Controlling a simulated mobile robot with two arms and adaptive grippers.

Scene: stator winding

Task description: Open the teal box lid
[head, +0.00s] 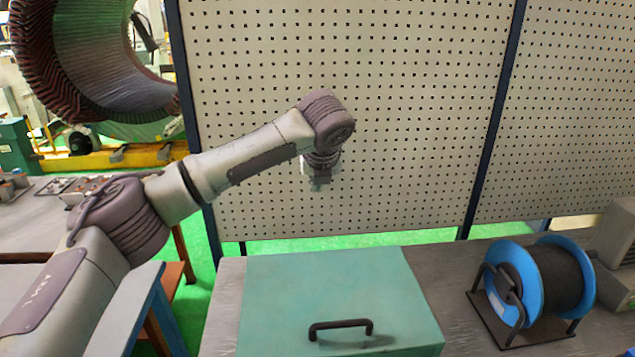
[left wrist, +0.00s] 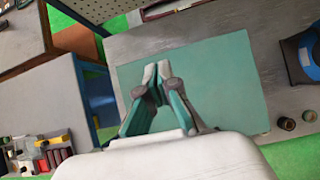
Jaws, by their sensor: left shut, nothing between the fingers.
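The teal box (head: 330,285) sits on the grey table with its lid down. A black handle (head: 340,328) is on the side of the box that faces me. In the left wrist view the flat teal lid (left wrist: 215,85) lies beneath my left gripper (left wrist: 157,68), and the handle is not seen there. The fingers are together and empty. In the head view my left gripper (head: 319,182) hangs from the arm above and beyond the far edge of the box in the picture. Its exact height over the lid cannot be told. My right gripper is not in view.
A blue cable reel (head: 520,285) on a black stand is right of the box. A perforated panel (head: 350,120) rises behind the table. Small dark round parts (left wrist: 287,123) lie beside the box in the left wrist view. Bare grey tabletop (head: 450,270) lies between box and reel.

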